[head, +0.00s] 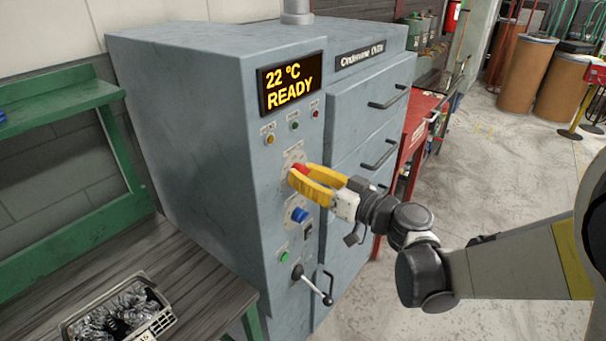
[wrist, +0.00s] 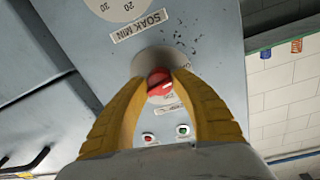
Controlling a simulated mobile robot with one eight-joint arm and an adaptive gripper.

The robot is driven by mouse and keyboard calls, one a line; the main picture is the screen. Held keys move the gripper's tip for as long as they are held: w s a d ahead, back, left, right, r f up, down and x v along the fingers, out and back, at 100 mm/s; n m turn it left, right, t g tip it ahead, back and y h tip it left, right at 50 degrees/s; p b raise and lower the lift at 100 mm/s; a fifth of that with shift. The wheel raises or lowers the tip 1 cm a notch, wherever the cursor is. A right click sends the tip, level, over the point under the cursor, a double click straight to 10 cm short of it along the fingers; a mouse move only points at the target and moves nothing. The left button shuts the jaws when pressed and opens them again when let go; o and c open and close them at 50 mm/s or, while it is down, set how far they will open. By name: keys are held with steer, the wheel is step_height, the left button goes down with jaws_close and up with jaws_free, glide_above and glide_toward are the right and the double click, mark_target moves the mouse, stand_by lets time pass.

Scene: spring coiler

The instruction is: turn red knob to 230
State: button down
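The red knob (head: 302,168) sits on the front panel of the grey oven (head: 190,110), in front of a pale round dial (head: 293,155). The dial's marks are too small to read. My gripper (head: 299,174) has its two yellow fingers at the knob. In the wrist view the red knob (wrist: 159,82) lies between the fingertips (wrist: 161,80), which close in on both its sides and appear to touch it. Its pointer and setting cannot be made out. The display (head: 291,84) reads 22 °C READY.
A blue knob (head: 299,215) sits below the red one, with a switch (head: 307,231), green button (head: 283,256) and black-handled lever (head: 313,285) nearby. Small lamps (head: 294,126) are above. Drawer handles (head: 388,100) jut out at right. A workbench (head: 200,290) stands at left.

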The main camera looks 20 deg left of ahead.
stand_by(0.3)
steer(key=m, duration=0.4)
steer(key=shift+m, duration=0.4)
steer(key=m, duration=0.5)
steer(key=m+g, duration=0.1)
steer(key=m, duration=0.7)
steer(key=shift+r+m, duration=0.1)
steer(key=shift+m, duration=0.3)
steer(key=c, duration=1)
jaws_free()
steer(key=shift+c, duration=0.2)
